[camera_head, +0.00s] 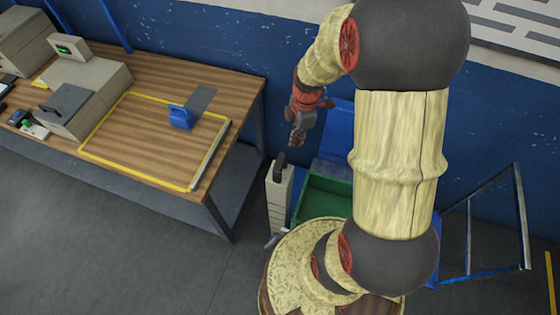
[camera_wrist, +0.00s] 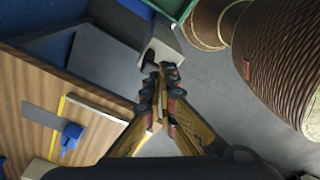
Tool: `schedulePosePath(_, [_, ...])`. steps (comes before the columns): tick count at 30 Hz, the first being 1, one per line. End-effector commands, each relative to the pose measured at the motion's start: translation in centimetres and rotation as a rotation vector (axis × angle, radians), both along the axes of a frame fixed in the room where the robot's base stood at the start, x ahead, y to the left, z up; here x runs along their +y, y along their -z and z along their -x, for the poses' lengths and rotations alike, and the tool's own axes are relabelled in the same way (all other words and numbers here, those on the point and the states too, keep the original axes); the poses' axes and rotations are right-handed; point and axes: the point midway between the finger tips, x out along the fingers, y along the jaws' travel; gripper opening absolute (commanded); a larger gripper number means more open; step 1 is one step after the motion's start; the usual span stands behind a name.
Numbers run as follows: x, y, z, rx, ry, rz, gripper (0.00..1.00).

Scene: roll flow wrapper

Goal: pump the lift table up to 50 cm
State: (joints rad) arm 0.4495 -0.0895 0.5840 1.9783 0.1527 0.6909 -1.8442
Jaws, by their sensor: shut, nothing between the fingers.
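The lift table is mostly hidden behind my arm. A blue tubular frame (camera_head: 521,215) on the right, which looks like its push handle, stands upright on the floor. A green crate (camera_head: 322,196) sits low beside blue parts, left of my arm; its edge shows in the wrist view (camera_wrist: 178,10). A pale narrow column (camera_head: 279,212) with a black handle on top stands left of the crate. My gripper (camera_head: 297,140) is shut and empty, above and slightly right of that column. In the wrist view the fingertips (camera_wrist: 160,75) point toward the column's black top (camera_wrist: 149,60), apart from it as far as I can tell.
A wooden workbench (camera_head: 150,80) stands at the left, with a yellow-outlined area, a blue object (camera_head: 181,117), a grey plate and machine boxes. Its corner and leg are near the column. A blue wall (camera_head: 220,45) runs behind. Grey floor (camera_head: 110,240) is clear at front left.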

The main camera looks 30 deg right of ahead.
Motion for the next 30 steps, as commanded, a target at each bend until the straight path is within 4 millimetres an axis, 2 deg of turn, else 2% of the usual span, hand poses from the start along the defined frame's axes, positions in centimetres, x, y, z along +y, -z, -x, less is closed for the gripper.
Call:
schedulePosePath(11, [0.3, 0.9, -0.2, -0.008, -0.009, 0.004, 0.00])
schedulePosePath(20, [1.5, 2.3, -2.0, -0.069, -0.052, 0.031, 0.00])
schedulePosePath(25, [2.4, 2.2, -2.4, -0.075, -0.055, 0.031, 0.00])
schedulePosePath(30, [3.1, 1.1, -1.9, -0.041, -0.031, 0.016, 0.00])
